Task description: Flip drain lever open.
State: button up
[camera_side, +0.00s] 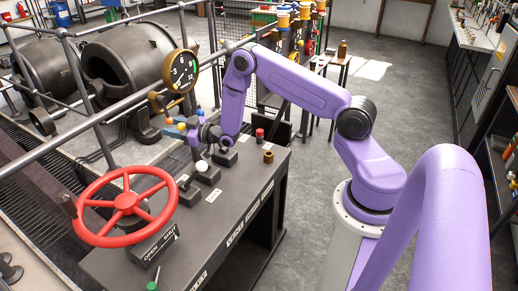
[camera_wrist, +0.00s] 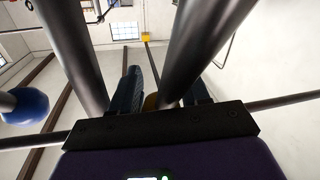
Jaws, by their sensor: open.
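My gripper (camera_side: 188,127) is at the console's back edge, among small coloured knobs below the brass gauge. In the wrist view my gripper (camera_wrist: 165,88) has its two dark fingers apart, with thick dark bars crossing in front of them. A blue ball knob (camera_wrist: 25,107) is at the left of that view, apart from the fingers. A white ball knob (camera_side: 201,166) stands on a console lever in front of my gripper. I cannot tell which lever is the drain lever. Contact between my fingers and any lever is hidden.
A red handwheel (camera_side: 125,205) stands at the left of the dark console (camera_side: 225,215). The brass-rimmed gauge (camera_side: 184,71) stands close behind my gripper. A long grey rail (camera_side: 105,107) runs behind the console. A red knob (camera_side: 260,133) and a brass fitting (camera_side: 268,157) are to the right.

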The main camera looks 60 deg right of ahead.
jog(key=s+d, duration=0.2)
jog(key=s, duration=0.6)
jog(key=s+d, duration=0.2)
jog(key=s, duration=0.7)
notch_tip(320, 180, up, 18)
jog(key=f, duration=0.1)
jog(key=s+a+f+n+g+y, duration=0.1)
jog(key=s+a+n+g, duration=0.2)
jog(key=a, duration=0.4)
jog(key=s+a+f+g+y, duration=0.1)
jog(key=s+a+f+g, duration=0.1)
jog(key=a+g, duration=0.45)
jog(key=s+a+n+g+h, duration=0.1)
jog(key=s+a+g, duration=0.1)
jog(key=s, duration=0.7)
jog(key=s+a+r+n+g+h, duration=0.1)
jog(key=s+g, duration=0.3)
jog(key=s, duration=0.5)
jog(key=shift+a+r+n+h, duration=0.2)
jog(key=shift+a+n+h, duration=0.3)
jog(key=shift+a+n, duration=0.3)
